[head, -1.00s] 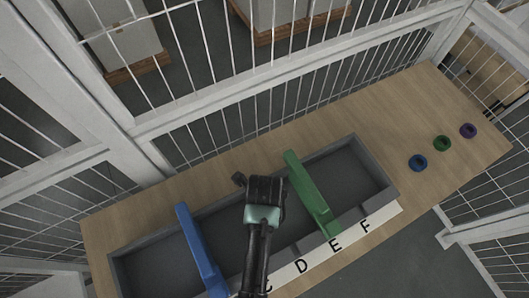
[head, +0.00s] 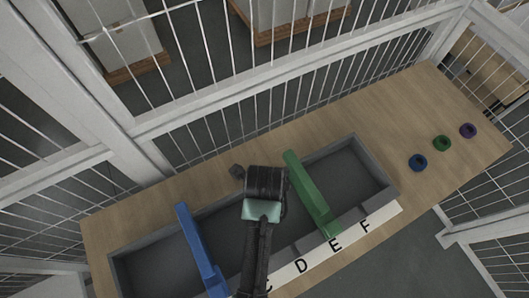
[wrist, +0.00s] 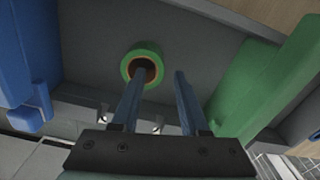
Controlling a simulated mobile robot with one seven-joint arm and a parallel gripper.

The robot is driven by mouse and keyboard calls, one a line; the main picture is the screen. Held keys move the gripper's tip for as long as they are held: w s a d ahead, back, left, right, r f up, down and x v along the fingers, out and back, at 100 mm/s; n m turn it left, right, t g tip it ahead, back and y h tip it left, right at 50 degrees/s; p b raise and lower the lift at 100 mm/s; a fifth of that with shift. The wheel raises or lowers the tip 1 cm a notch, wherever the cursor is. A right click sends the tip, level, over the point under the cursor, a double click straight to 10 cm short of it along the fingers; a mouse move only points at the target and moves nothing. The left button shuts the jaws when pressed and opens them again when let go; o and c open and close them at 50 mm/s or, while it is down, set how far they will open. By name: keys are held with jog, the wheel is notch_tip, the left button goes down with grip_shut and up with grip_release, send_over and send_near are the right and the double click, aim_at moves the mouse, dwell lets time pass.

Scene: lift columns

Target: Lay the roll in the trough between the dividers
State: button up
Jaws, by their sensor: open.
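A green roll (wrist: 142,64) with an orange inner ring shows end-on in the wrist view, against the grey trough floor. It is between the blue divider (head: 200,250) and the green divider (head: 312,195). Both dividers also cross the trough (head: 375,160) in the head view, where my arm hides the roll. My gripper (wrist: 160,76) is open. Its left finger overlaps the roll's hole in the wrist view; I cannot tell whether it touches. Its right finger is to the right of the roll, apart from it in the picture.
A blue ring (head: 418,162), a green ring (head: 442,143) and a purple ring (head: 467,130) lie on the wooden table (head: 400,105) right of the trough. A lettered white strip (head: 345,236) runs along the trough's near edge. White wire fencing (head: 300,85) stands close behind the table.

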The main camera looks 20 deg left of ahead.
jog(key=w+r+n+t+y, duration=0.1)
jog(key=w+r+n+t, duration=0.3)
jog(key=w+r, duration=0.55)
jog(key=w+r+n+t, duration=0.3)
jog(key=w+r+t, duration=0.15)
jog(key=r, duration=0.95)
jog(key=w+r+n+t+y, duration=0.1)
jog(key=w+r+n+t, duration=0.4)
jog(key=r, duration=0.7)
jog(key=d+r+n+t+h, duration=0.1)
jog(key=d+r+n+t, duration=0.25)
jog(key=r, duration=0.75)
jog(key=d+r+n+t, duration=0.2)
jog(key=r+t, duration=0.2)
jog(key=r, duration=0.6)
jog(key=s+d+r+n+t, duration=0.1)
jog(key=s+r+n+t, duration=0.2)
jog(key=s+r, duration=0.2)
jog(key=s+d+r+n+t+h, duration=0.1)
jog(key=s+r+n+t, duration=0.2)
jog(key=r, duration=0.7)
jog(key=shift+s+d, duration=0.35)
jog(key=shift+s, duration=0.8)
